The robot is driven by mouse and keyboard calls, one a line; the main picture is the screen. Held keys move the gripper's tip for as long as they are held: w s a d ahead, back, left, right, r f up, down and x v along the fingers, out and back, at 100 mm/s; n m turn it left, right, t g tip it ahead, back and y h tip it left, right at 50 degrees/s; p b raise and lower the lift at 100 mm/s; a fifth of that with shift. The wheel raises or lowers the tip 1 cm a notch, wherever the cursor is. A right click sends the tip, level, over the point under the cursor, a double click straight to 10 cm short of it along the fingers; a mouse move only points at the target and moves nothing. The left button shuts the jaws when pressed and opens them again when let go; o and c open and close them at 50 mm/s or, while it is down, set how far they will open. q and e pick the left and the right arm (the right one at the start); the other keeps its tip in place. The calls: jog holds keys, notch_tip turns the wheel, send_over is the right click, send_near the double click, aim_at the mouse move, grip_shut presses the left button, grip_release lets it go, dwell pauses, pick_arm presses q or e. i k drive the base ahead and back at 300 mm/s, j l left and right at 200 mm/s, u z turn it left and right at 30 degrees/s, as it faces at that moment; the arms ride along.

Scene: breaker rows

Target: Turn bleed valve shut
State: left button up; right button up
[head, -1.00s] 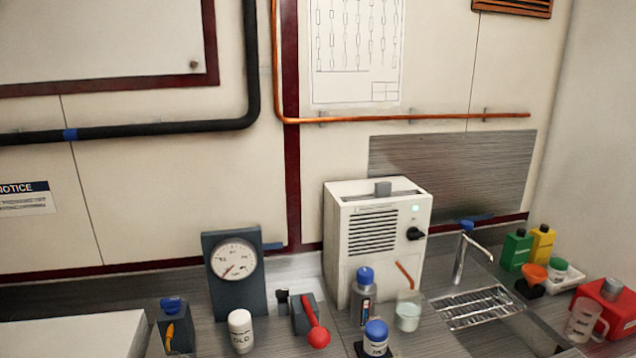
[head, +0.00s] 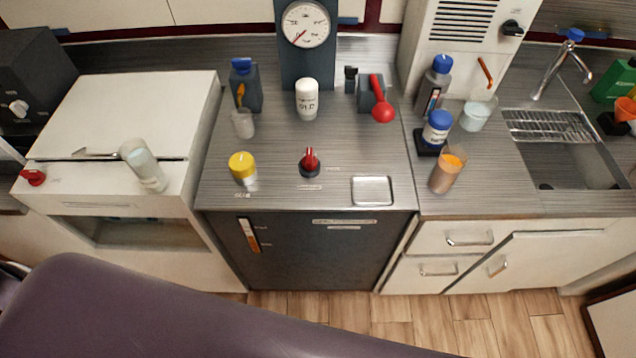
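No label that I can read names the bleed valve. A red-handled valve (head: 309,164) on a dark round base stands on the metal counter, with small unreadable print beside it; its handle points up and away. Behind it to the right, a red lever with a round knob (head: 380,104) sits on a grey block. A small red knob (head: 32,178) is on the front of the white unit at the far left. Neither of my grippers shows in the head view.
A gauge (head: 305,24) on a dark panel stands behind a white canister (head: 306,100). A yellow-capped jar (head: 243,168), a square metal dish (head: 372,190) and an orange-filled beaker (head: 446,170) are near the front. A purple padded surface (head: 150,310) fills the lower left.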

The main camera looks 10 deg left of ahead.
aim_at(242, 66)
jog(key=j+u, duration=0.2)
jog(key=u, duration=0.3)
jog(key=j+u, duration=0.25)
jog(key=u, duration=0.25)
